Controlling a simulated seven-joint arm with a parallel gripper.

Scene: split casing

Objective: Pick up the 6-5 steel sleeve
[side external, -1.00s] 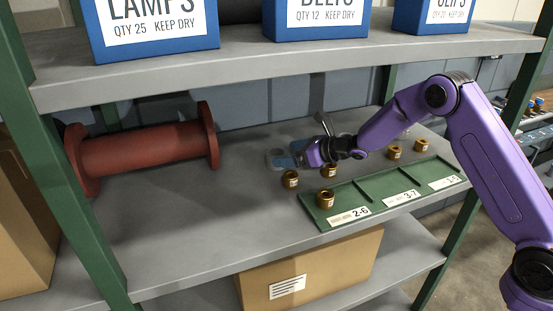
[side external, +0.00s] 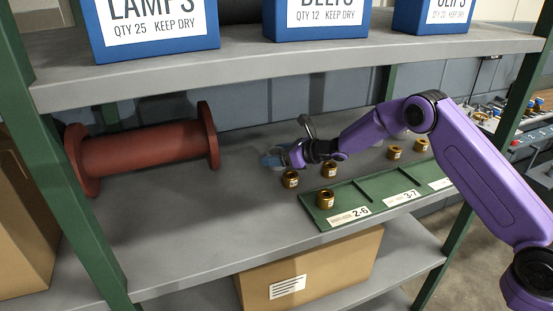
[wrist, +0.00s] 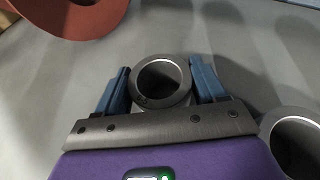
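A grey steel sleeve (wrist: 162,82) stands between the two blue fingers of my gripper (wrist: 160,68) in the wrist view, its round open end facing the camera. The fingers are open, one on each side and very close to its wall; contact is not clear. A second grey steel sleeve (wrist: 297,142) is cut off at the lower right of the wrist view. In the side view my gripper (side external: 276,158) is low over the shelf, behind the brass sleeves, and mostly hides the steel sleeves.
Brass sleeves stand nearby at the front (side external: 290,179) and beside it (side external: 329,170). A green tray (side external: 375,187) with labelled compartments lies at the front edge, a brass sleeve in its left one. A red flanged spool (side external: 150,148) lies to the left. An upper shelf (side external: 290,62) hangs overhead.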

